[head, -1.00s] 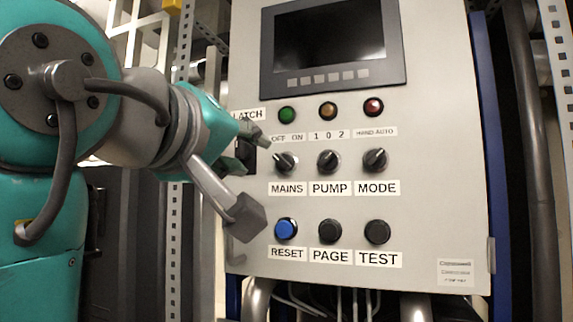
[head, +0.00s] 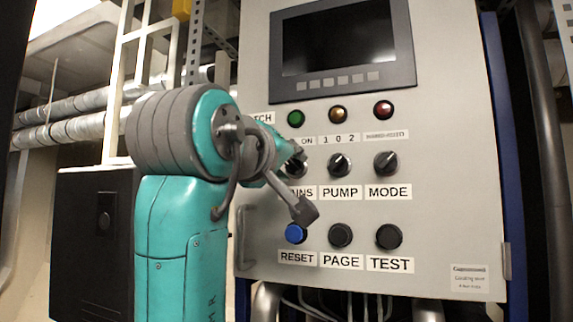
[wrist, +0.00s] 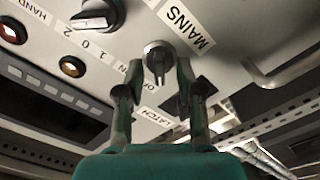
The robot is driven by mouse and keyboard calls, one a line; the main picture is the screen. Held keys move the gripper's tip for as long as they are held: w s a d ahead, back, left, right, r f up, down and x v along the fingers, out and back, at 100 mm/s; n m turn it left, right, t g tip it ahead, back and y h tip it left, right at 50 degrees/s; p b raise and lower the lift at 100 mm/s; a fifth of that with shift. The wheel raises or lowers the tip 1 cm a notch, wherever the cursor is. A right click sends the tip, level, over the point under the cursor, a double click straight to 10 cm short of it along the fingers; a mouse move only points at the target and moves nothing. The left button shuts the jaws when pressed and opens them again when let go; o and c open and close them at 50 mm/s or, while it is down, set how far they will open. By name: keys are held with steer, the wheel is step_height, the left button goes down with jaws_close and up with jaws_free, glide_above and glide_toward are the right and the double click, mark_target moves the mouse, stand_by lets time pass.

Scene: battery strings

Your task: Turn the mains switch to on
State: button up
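The mains switch (wrist: 158,60) is a round metal-rimmed knob with a dark raised grip, beside the MAINS label (wrist: 187,22) in the wrist view. My gripper (wrist: 155,75) is open, with one finger on each side of the knob and a gap showing on both sides. In the head view my gripper (head: 297,160) is at the panel and covers most of the switch and part of its labels. The knob's exact setting cannot be told from there.
The pump switch (head: 339,165) and mode switch (head: 386,164) are to the right. The blue reset button (head: 295,234) is below, close to my arm. Green (head: 296,119), amber (head: 338,115) and red (head: 383,110) lamps sit above, under a dark screen (head: 337,38).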

jaws_close()
steer(key=shift+m, duration=0.4)
steer(key=m, duration=0.3)
steer(key=shift+m, duration=0.3)
steer(key=m, duration=0.4)
steer(key=shift+m, duration=0.3)
steer(key=m, duration=0.8)
steer(key=shift+m, duration=0.6)
